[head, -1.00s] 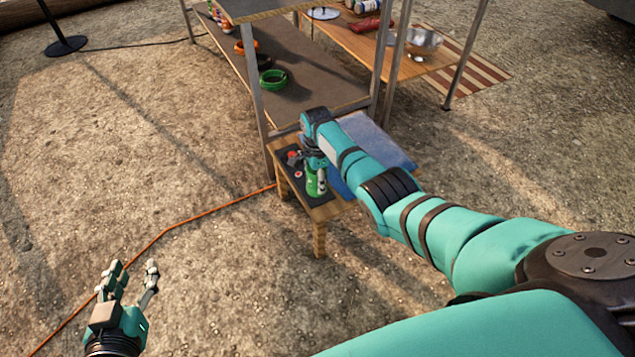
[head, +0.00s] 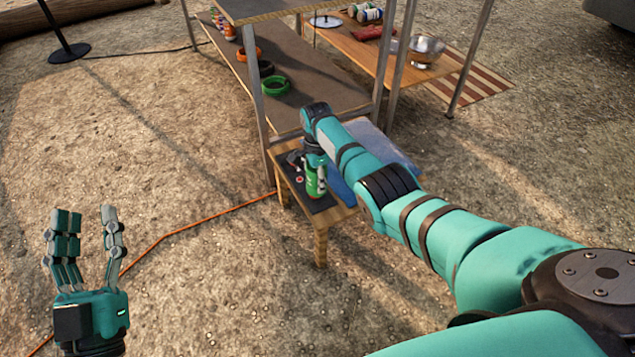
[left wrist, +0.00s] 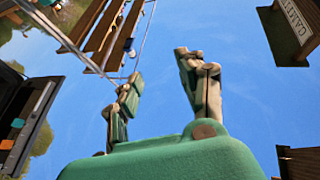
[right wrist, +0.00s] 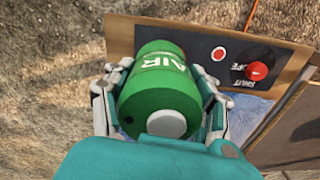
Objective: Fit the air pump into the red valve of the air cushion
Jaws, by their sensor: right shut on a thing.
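The air pump is a green canister (head: 316,184) marked AIR over the small wooden table. It also shows in the right wrist view (right wrist: 160,88). My right gripper (head: 313,164) is shut around it; I cannot tell whether its base touches the table. A red disc with a white ring (right wrist: 218,54) lies on the dark mat beside the pump, apart from it. A raised red knob (right wrist: 257,70) sits on a black lettered part further right. I cannot tell which is the valve. The blue air cushion (head: 377,147) lies at the table's right. My left gripper (head: 88,214) is open and empty.
The small wooden table (head: 319,236) stands against a metal-legged shelf (head: 312,92) holding a green ring (head: 275,84) and an orange ring. An orange cable (head: 200,231) crosses the ground. A metal bowl (head: 428,48) is at the back right. Ground at left is mostly clear.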

